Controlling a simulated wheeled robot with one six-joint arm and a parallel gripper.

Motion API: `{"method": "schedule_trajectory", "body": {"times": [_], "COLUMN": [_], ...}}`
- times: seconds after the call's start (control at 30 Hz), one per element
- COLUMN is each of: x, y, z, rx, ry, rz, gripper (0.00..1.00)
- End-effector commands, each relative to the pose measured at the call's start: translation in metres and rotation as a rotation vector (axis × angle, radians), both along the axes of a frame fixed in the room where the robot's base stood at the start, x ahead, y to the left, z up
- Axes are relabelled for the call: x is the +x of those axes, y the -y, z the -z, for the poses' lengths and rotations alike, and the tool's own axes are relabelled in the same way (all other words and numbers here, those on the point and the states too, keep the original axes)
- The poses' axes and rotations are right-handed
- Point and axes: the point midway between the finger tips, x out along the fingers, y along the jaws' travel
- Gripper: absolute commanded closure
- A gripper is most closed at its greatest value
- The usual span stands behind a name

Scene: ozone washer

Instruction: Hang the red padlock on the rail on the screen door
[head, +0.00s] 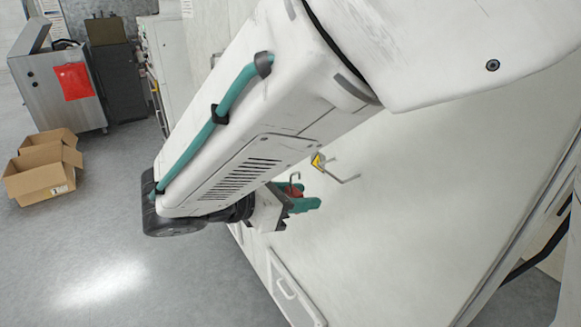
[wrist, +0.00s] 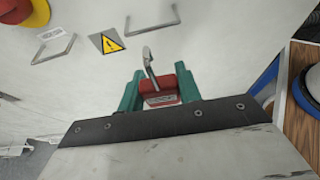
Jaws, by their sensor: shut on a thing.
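My gripper (head: 299,201) has teal fingers shut on the red padlock (head: 295,192). In the wrist view the gripper (wrist: 159,88) holds the padlock (wrist: 160,97) by its body, with the metal shackle rising above the fingers. The shackle appears hooked, with one end seemingly free. A thin bent metal rail (wrist: 153,25) stands out from the white door panel, beyond the padlock and apart from it. A rail shows in the head view (head: 340,178), to the right of and above the gripper.
A red and yellow knob (wrist: 25,12) is at the upper left.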

Motion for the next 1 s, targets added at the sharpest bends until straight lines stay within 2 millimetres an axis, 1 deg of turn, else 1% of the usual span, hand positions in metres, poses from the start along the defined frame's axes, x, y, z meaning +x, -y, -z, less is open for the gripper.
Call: {"method": "schedule_trajectory", "body": {"times": [0.9,0.97,1.0], "x": [0.041,0.043,0.043], "y": [0.061,0.064,0.063], "z": [0.0,0.0,0.004], "rx": [0.0,0.0,-0.001], "ry": [0.0,0.0,-0.001], "rz": [0.001,0.001,0.0], "gripper": [0.9,0.9,0.9]}}
